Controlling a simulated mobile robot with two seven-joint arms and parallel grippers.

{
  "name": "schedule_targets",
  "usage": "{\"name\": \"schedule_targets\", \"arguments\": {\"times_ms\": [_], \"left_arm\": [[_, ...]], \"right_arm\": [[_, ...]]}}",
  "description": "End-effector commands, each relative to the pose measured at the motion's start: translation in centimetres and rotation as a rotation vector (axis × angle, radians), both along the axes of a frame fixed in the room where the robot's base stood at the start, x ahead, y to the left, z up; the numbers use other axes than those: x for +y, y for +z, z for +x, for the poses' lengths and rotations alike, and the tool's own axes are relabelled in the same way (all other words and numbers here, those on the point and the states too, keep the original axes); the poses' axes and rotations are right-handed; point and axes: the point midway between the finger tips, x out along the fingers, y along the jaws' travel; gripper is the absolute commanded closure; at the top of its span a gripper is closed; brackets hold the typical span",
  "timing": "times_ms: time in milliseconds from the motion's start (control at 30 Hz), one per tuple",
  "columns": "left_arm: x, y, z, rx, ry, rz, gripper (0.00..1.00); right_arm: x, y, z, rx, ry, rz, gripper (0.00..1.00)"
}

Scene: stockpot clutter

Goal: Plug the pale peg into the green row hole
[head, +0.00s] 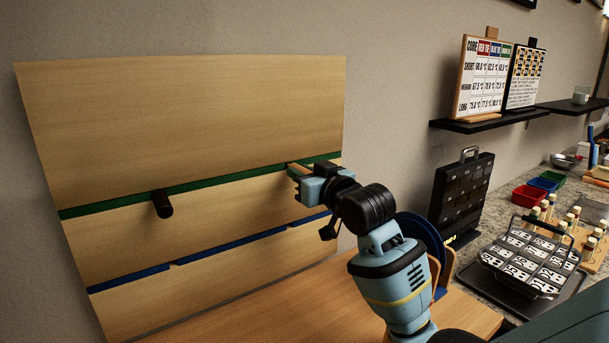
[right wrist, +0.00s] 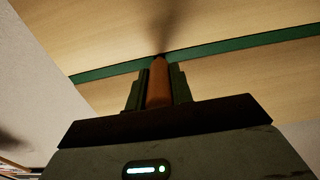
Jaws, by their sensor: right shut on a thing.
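A large wooden board (head: 190,110) leans at the wall, with a green row (head: 110,206) and a blue row (head: 230,246) across it. A dark peg (head: 163,204) sticks out of the green row left of its middle. My right gripper (head: 298,173) is at the right end of the green row, close to the board. In the right wrist view it is shut on a peg (right wrist: 158,85), which looks orange-brown there. The peg's tip meets a dark spot on the green row; I cannot tell whether it is in a hole. My left gripper is not in view.
A wooden table (head: 290,305) lies below the board. To the right are a dark upright case (head: 462,195), a tray of labelled tiles (head: 530,260), red (head: 528,198) and blue (head: 543,184) bins, and several capped vials. A black shelf (head: 490,122) with charts hangs above.

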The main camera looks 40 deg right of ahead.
Motion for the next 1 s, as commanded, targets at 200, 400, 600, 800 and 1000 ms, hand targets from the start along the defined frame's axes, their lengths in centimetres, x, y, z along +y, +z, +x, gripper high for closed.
{"name": "schedule_targets", "arguments": {"times_ms": [200,400,600,800,1000], "left_arm": [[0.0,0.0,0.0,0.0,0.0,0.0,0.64],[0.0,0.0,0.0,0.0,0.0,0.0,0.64],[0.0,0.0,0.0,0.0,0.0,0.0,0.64],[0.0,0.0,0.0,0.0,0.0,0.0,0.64],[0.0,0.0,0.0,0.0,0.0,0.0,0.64]], "right_arm": [[-0.1,0.0,0.5,0.001,0.0,0.0,1.0],[-0.1,0.0,0.9,0.001,0.0,-0.001,1.0],[-0.2,0.0,1.3,0.0,0.0,0.0,1.0],[-0.2,0.0,1.4,0.0,0.0,0.0,1.0],[-0.2,0.0,1.4,0.0,0.0,0.0,0.72]]}}
